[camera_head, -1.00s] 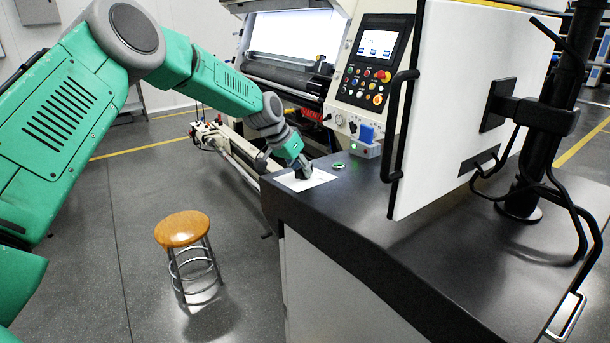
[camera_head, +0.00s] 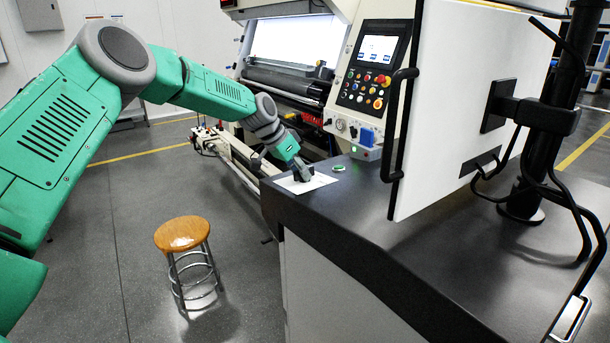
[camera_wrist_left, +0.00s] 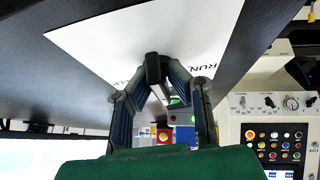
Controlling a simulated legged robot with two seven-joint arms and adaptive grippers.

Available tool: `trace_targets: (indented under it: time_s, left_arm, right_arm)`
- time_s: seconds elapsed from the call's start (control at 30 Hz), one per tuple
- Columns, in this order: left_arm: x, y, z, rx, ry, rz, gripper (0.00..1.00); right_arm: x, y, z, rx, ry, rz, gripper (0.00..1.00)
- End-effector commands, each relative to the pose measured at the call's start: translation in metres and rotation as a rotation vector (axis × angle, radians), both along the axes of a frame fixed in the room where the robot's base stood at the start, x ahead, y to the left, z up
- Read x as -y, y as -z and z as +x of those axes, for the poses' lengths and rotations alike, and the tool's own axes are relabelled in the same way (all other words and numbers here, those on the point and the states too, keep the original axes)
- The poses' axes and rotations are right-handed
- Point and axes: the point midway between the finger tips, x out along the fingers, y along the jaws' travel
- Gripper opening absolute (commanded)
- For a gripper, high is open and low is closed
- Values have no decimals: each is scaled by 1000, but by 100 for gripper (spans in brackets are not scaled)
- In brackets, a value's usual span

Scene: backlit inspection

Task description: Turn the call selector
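The call selector (camera_wrist_left: 153,68) is a dark bar-shaped knob on a white label plate (camera_wrist_left: 100,42) with partly visible lettering, "RUN" among it. My left gripper (camera_head: 303,177) reaches down onto the plate. In the left wrist view its two fingers (camera_wrist_left: 160,76) lean inward on either side of the knob, their tips against or very close to it. My right gripper is not in view.
A green button (camera_head: 339,168) and a small box with a blue top (camera_head: 367,138) sit right of the plate. A white panel (camera_head: 455,100) with a black handle (camera_head: 396,130) stands over the console top (camera_head: 400,250). A wooden stool (camera_head: 182,233) stands on the floor at left.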

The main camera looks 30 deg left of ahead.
Motion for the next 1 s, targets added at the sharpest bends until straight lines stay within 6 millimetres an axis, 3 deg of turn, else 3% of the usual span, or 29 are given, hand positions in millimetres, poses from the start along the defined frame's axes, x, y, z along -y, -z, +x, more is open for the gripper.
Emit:
trace_targets:
  time_s: [0.47, 1.0]
  left_arm:
    - [-2, -7, 0, 1, -2, 1, 30]
    - [-40, -89, -43, 2, -5, -3, 30]
  right_arm:
    - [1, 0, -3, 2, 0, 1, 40]
    - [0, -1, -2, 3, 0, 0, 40]
